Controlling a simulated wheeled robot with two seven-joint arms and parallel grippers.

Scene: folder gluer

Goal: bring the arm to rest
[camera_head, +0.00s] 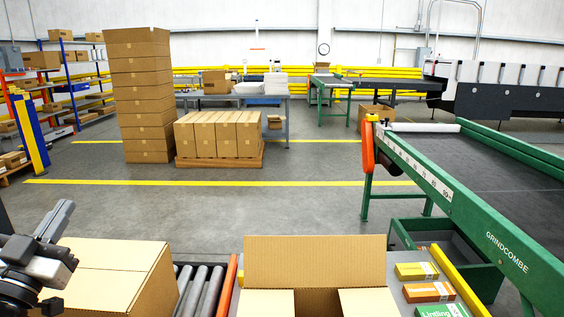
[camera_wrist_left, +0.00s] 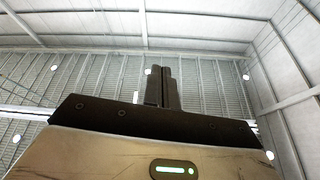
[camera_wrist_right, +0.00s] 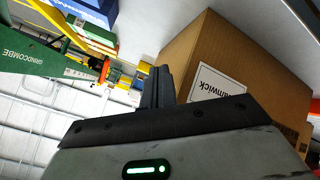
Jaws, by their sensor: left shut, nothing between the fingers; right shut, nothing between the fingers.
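My left gripper (camera_head: 56,220) is at the lower left of the head view, above a closed cardboard box (camera_head: 110,262). In the left wrist view its fingers (camera_wrist_left: 161,86) are together and empty, pointing up toward the ceiling. My right gripper is outside the head view. In the right wrist view its fingers (camera_wrist_right: 156,88) are together and empty, with a cardboard box (camera_wrist_right: 225,70) bearing a white label close behind them. I cannot tell whether the fingers touch that box.
An open cardboard box (camera_head: 315,262) stands at the front centre, beside rollers (camera_head: 203,290). Small cartons (camera_head: 430,291) lie to its right. A green-framed conveyor (camera_head: 480,215) fills the right side. A stack of boxes (camera_head: 142,95) and a loaded pallet (camera_head: 219,161) stand farther back; the floor between is clear.

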